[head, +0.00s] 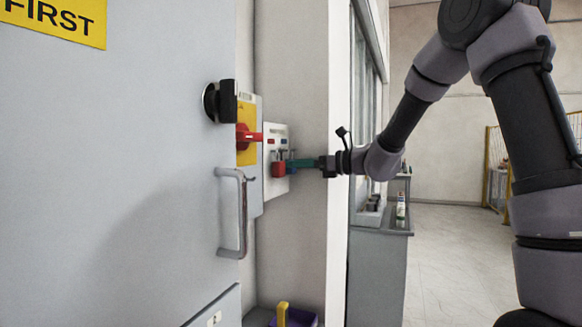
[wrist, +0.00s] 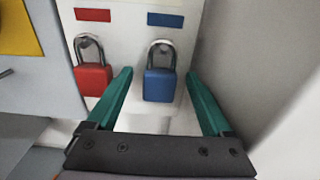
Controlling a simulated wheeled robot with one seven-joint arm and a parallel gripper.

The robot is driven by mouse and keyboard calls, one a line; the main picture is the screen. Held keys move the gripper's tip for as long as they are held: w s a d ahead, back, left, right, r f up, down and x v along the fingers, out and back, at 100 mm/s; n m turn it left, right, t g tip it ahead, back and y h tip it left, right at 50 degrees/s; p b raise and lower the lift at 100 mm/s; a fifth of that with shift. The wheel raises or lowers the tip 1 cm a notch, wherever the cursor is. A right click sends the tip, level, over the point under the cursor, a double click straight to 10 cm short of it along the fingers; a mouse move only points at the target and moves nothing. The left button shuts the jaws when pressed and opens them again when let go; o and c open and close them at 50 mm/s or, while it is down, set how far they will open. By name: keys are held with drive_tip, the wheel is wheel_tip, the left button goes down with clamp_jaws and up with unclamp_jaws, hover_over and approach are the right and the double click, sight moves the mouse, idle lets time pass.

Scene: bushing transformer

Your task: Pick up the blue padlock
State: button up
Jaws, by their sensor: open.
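The blue padlock (wrist: 159,85) hangs by its shackle on a white board, under a blue label, in the wrist view. My gripper (wrist: 160,78) is open, with one green finger on each side of the blue padlock. A gap shows between each finger and the padlock's body. In the head view my gripper (head: 288,163) reaches the white board (head: 276,140) from the right. The padlocks there are small, and the fingers partly cover the blue one.
A red padlock (wrist: 93,79) hangs left of the blue one, close to my left finger. A cabinet door with a handle (head: 242,212) and a red switch (head: 248,137) stands left of the board. A wall edge (head: 338,230) lies right of it.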

drive_tip(key=c, duration=1.3)
clamp_jaws()
drive_tip(key=shift+r, duration=0.1)
drive_tip(key=r+v, duration=0.1)
drive_tip(key=v, duration=1.7)
drive_tip(key=shift+r, duration=0.35)
drive_tip(key=shift+d, duration=0.1)
drive_tip(key=v, duration=0.6)
drive_tip(key=shift+s+d, duration=0.2)
drive_tip(key=shift+d, duration=0.2)
